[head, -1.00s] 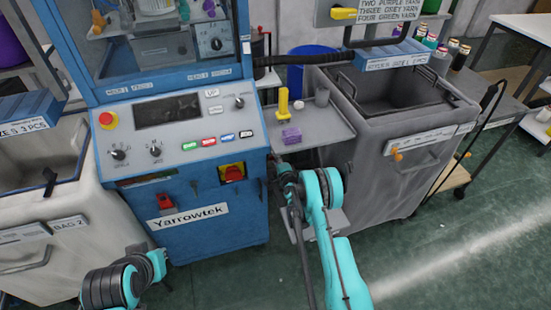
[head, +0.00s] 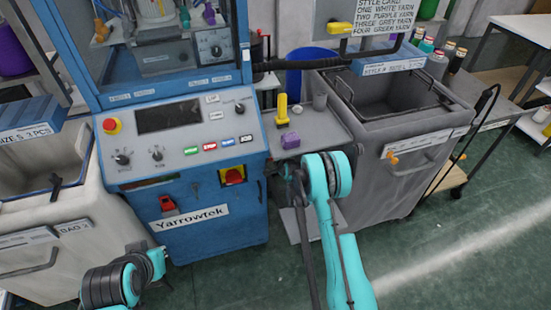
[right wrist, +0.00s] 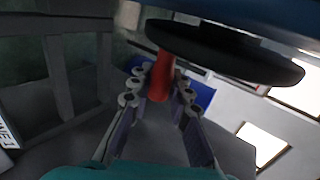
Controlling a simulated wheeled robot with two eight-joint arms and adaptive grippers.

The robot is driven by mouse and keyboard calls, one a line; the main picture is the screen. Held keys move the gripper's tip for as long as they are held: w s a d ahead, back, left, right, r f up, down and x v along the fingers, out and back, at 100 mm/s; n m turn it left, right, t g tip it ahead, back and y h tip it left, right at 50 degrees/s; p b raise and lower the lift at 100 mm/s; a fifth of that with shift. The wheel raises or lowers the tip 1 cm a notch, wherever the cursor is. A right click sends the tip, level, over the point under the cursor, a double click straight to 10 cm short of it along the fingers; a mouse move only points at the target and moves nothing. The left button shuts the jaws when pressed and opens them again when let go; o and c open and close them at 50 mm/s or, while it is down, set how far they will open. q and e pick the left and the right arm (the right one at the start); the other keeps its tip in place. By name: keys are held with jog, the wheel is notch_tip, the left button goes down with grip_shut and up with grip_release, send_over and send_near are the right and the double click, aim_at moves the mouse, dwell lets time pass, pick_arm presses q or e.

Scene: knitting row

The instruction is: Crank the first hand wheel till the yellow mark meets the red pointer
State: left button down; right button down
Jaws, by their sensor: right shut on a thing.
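In the right wrist view, my right gripper (right wrist: 160,92) is shut on a red crank handle (right wrist: 160,65). The handle is on a black hand wheel (right wrist: 235,57), seen nearly edge-on. In the head view my right arm reaches to the right side of the blue Yarrowtek machine (head: 215,225). Its gripper and the wheel are hidden there. I cannot make out the yellow mark or the red pointer in either view. Only links of my left arm show at the lower left of the head view; its gripper is not visible.
A grey shelf (head: 325,130) beside the machine holds a yellow upright piece (head: 282,108) and a purple block (head: 290,140). A grey bin (head: 375,185) stands to the right and a pale bin (head: 105,250) to the left. Green floor (head: 430,250) is clear at the front right.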

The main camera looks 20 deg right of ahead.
jog(key=shift+s+r, duration=0.15)
jog(key=shift+r, duration=1.05)
jog(key=c, duration=1.4)
grip_release()
jog(key=shift+s+r, duration=0.1)
jog(key=shift+r, duration=0.05)
jog(key=v, duration=0.7)
jog(key=shift+s+r, duration=0.1)
jog(key=shift+s, duration=0.1)
